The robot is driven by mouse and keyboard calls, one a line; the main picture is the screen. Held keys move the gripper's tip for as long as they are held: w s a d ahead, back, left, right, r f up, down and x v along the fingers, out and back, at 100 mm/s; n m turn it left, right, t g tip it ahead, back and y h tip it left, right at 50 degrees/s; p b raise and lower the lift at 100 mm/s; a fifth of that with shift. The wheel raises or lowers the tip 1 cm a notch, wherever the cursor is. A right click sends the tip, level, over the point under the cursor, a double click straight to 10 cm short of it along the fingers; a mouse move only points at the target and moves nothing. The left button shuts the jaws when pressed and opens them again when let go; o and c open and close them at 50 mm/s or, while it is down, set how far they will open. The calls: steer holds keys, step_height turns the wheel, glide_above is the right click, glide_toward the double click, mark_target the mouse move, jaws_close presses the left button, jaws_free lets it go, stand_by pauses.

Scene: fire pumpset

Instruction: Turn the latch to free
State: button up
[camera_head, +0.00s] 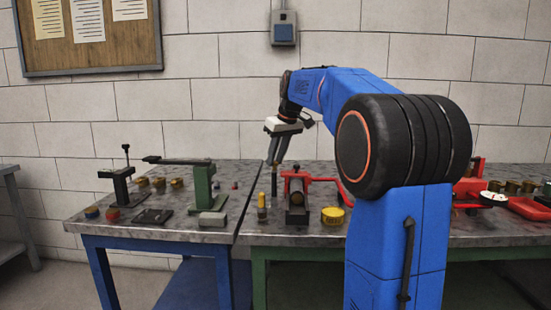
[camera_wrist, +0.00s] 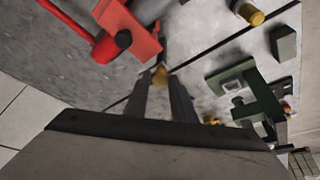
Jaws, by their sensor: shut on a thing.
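In the wrist view my gripper's fingers (camera_wrist: 163,84) are close together on a small brass-coloured piece (camera_wrist: 159,74). Much of that piece is hidden between the fingers. The red fixture (camera_wrist: 130,30) stands right beside it in the wrist view, holding a grey cylinder (camera_wrist: 150,8). A red lever arm (camera_head: 332,178) extends from the fixture's right. I cannot tell which part is the latch.
A yellow-topped cylinder (camera_head: 261,205) stands near my gripper. A green fixture with a long bar (camera_head: 203,185) stands on the left table. A wall (camera_head: 230,90) is behind.

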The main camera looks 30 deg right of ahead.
steer(key=shift+n, duration=0.4)
steer(key=o, duration=1.1)
steer(key=shift+c, duration=0.2)
steer(key=v, duration=1.7)
steer(key=shift+d+r, duration=0.2)
steer(key=shift+d, duration=0.1)
